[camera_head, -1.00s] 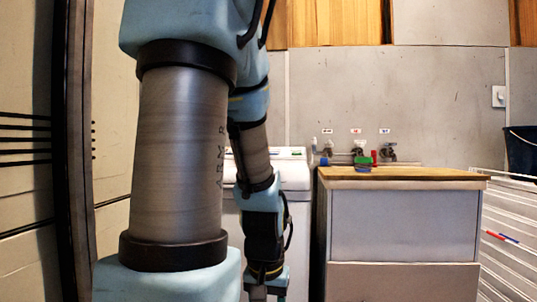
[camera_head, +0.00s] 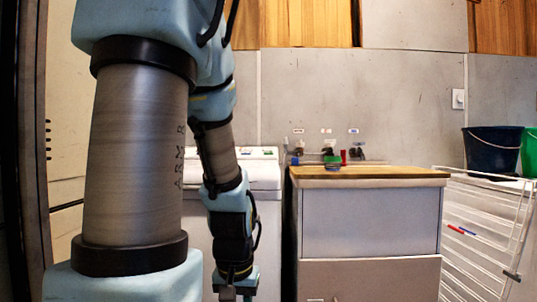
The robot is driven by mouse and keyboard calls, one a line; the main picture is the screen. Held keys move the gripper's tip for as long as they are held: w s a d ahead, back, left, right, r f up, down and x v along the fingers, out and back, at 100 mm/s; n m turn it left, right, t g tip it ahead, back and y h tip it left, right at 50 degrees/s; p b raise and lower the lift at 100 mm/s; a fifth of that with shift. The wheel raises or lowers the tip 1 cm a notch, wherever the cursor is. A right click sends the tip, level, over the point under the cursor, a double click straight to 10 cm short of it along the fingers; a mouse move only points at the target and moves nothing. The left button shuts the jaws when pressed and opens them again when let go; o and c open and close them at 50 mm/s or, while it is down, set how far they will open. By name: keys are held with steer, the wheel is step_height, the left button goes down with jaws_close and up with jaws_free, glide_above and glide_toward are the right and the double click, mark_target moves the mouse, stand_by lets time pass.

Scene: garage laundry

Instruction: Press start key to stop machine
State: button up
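The white washing machine (camera_head: 263,178) stands behind my arm in the head view, left of the wooden-topped cabinet. Its lid and the pale top panel (camera_head: 262,153) show to the right of my arm, which hides much of the rest. I cannot make out the start key. My gripper (camera_head: 236,291) points down at the bottom edge of the picture, in front of the machine's body and well below its top panel. Its fingertips are cut off or too small to read, so I cannot tell if it is open.
The grey cabinet (camera_head: 370,222) with a wooden top stands close to the machine's right side. A white drying rack (camera_head: 480,225), a dark bucket (camera_head: 491,150) and a green bucket (camera_head: 530,152) are at right.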

jaws_close()
stand_by(1.4)
